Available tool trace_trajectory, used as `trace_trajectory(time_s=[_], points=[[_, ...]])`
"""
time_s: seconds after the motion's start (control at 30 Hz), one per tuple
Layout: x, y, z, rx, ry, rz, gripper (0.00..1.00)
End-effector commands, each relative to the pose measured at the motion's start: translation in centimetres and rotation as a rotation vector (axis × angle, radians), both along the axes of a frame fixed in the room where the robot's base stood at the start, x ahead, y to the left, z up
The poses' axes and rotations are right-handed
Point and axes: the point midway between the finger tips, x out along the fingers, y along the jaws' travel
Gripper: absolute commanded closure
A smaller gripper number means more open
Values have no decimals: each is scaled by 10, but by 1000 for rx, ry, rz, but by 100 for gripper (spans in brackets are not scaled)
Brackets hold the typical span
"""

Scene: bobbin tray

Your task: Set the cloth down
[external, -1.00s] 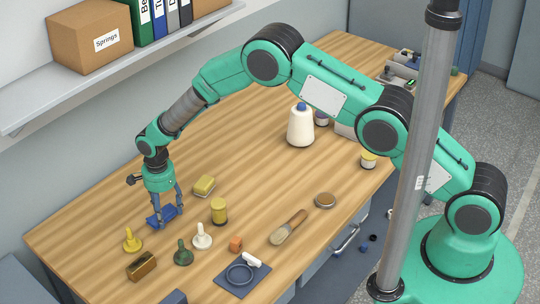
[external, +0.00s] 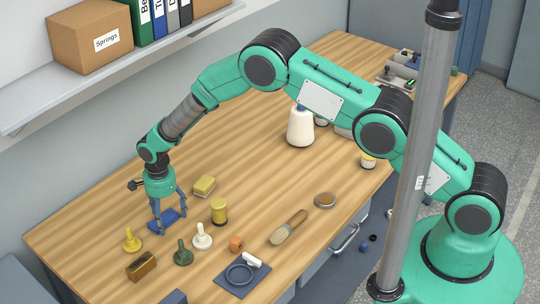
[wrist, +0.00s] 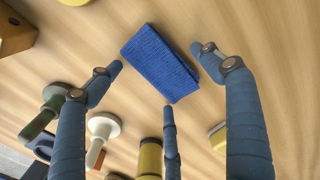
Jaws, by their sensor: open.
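The blue folded cloth (external: 164,219) lies on the wooden table, below my gripper (external: 168,222). In the wrist view the cloth (wrist: 160,62) lies flat on the wood, beyond the fingertips. My gripper (wrist: 160,85) is open, with its blue fingers spread to either side of the cloth and a third finger below it. I see no finger closed on the cloth.
Near the cloth stand a yellow pawn-like piece (external: 131,240), a green one (external: 183,253) and a white one (external: 202,236). A yellow spool (external: 219,210) and a yellow sponge-like block (external: 204,185) are to the right. A brown box (external: 141,266) is in front.

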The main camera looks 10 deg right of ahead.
Motion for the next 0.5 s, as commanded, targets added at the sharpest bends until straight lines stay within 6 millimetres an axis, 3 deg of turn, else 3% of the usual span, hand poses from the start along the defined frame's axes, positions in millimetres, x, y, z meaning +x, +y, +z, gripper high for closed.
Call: trace_trajectory(time_s=[0.27,0.5], points=[[0,0,3,0,0,0,20],[0,0,21,1,-1,0,20]])
